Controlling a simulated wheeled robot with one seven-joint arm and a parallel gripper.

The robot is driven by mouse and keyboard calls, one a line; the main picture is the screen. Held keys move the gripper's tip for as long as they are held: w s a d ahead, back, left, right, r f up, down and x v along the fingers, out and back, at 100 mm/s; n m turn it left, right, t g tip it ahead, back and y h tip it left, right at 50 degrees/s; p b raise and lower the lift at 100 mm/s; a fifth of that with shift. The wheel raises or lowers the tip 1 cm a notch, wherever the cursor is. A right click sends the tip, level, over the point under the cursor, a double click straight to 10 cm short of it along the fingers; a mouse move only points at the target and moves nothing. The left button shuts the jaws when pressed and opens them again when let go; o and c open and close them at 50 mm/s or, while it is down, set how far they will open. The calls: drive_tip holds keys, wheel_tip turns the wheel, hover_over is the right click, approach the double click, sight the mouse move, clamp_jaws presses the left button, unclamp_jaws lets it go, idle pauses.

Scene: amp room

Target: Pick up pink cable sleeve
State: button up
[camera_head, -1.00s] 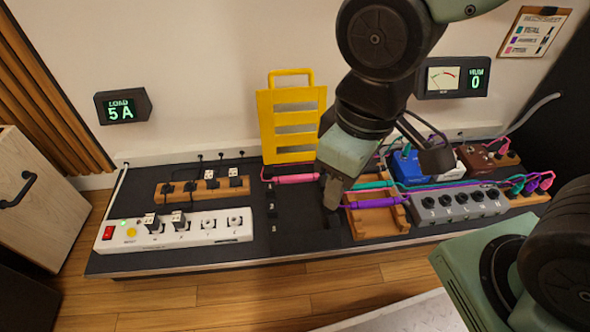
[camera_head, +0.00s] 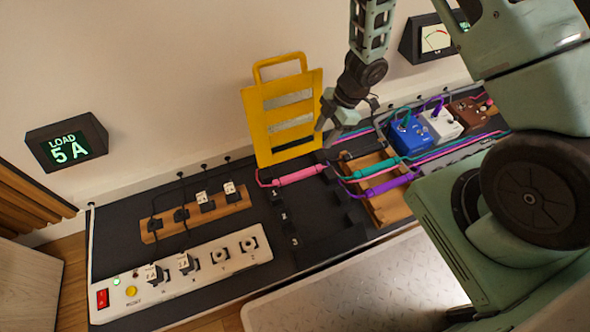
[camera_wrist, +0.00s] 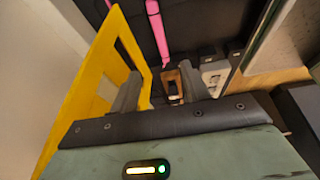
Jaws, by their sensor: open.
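The pink cable sleeve (camera_head: 300,174) lies on the black board just in front of the yellow slotted panel, with thin pink cable running from its ends. In the wrist view the pink sleeve (camera_wrist: 158,30) shows beyond the fingers, near the top. My gripper (camera_head: 326,128) is above and behind the sleeve, beside the panel's right edge, apart from the sleeve. In the wrist view its two fingers (camera_wrist: 160,82) are spread with nothing held between them. The teal sleeve (camera_head: 376,168) and the purple sleeve (camera_head: 390,185) rest across a wooden rack to the right.
The yellow panel (camera_head: 262,120) stands upright close to my gripper. A wooden rack (camera_head: 390,208), a blue pedal (camera_head: 408,137) and a white pedal (camera_head: 441,125) are to the right. A white power strip (camera_head: 205,262) and a wooden plug block (camera_head: 160,226) are left.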

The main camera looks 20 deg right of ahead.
drive_tip(key=b, duration=0.7)
approach(300, 173)
drive_tip(key=shift+x, duration=1.15)
drive_tip(key=b+x, duration=0.5)
drive_tip(key=x, duration=0.1)
drive_tip(key=shift+a+f+b, duration=0.1)
drive_tip(key=shift+f+b, duration=0.1)
drive_tip(key=shift+b, duration=0.15)
drive_tip(key=shift+r, duration=0.1)
drive_tip(key=shift+c, duration=0.3)
clamp_jaws()
